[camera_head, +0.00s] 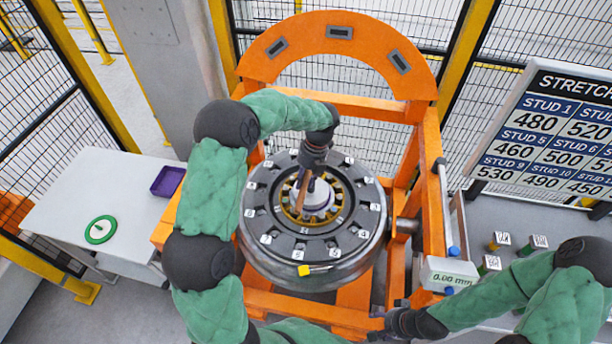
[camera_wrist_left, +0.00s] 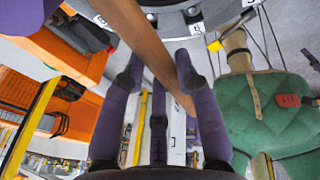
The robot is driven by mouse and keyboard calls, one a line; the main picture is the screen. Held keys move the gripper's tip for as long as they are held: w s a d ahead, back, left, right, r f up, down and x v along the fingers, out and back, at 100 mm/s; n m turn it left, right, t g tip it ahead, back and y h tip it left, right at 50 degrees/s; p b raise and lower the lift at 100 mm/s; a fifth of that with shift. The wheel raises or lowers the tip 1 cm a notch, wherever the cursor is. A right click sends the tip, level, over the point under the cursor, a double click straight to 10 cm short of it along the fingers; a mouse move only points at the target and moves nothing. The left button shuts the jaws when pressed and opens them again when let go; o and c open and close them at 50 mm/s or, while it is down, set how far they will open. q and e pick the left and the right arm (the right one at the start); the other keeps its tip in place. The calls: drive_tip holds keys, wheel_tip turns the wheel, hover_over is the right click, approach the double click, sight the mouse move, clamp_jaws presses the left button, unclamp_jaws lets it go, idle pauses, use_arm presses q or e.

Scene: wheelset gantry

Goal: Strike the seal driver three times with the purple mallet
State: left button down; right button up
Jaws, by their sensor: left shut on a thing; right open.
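My left gripper (camera_head: 304,180) is above the hub of the wheel (camera_head: 258,235), pointing down and shut on the wooden handle of the mallet (camera_head: 299,196). In the left wrist view the handle (camera_wrist_left: 152,48) runs diagonally between the fingers (camera_wrist_left: 157,76). The mallet's purple head cannot be clearly made out in the head view. A pale, purplish cylinder, seemingly the seal driver (camera_head: 319,198), stands at the hub centre, partly behind the gripper and handle. I cannot tell whether the mallet touches it. My right gripper (camera_head: 386,324) is open and empty at the lower right of the orange frame.
The orange gantry (camera_head: 425,170) surrounds the wheel, with its arch behind. A gauge reading 0.00 mm (camera_head: 450,274) is at right. A white table (camera_head: 110,190) at left holds a purple tray (camera_head: 167,181) and a green ring (camera_head: 100,230). Small labelled pots (camera_head: 499,241) stand at right.

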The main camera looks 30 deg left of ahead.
use_arm(q)
drive_tip(key=shift+s+r, duration=0.1)
drive_tip(key=shift+s, duration=0.05)
wheel_tip(320, 180, down, 6)
drive_tip(key=b, duration=0.2)
idle(0.6)
idle(0.6)
drive_tip(key=shift+r+p, duration=0.3)
drive_tip(key=shift+p, duration=0.5)
drive_tip(key=shift+f, duration=0.1)
idle(0.6)
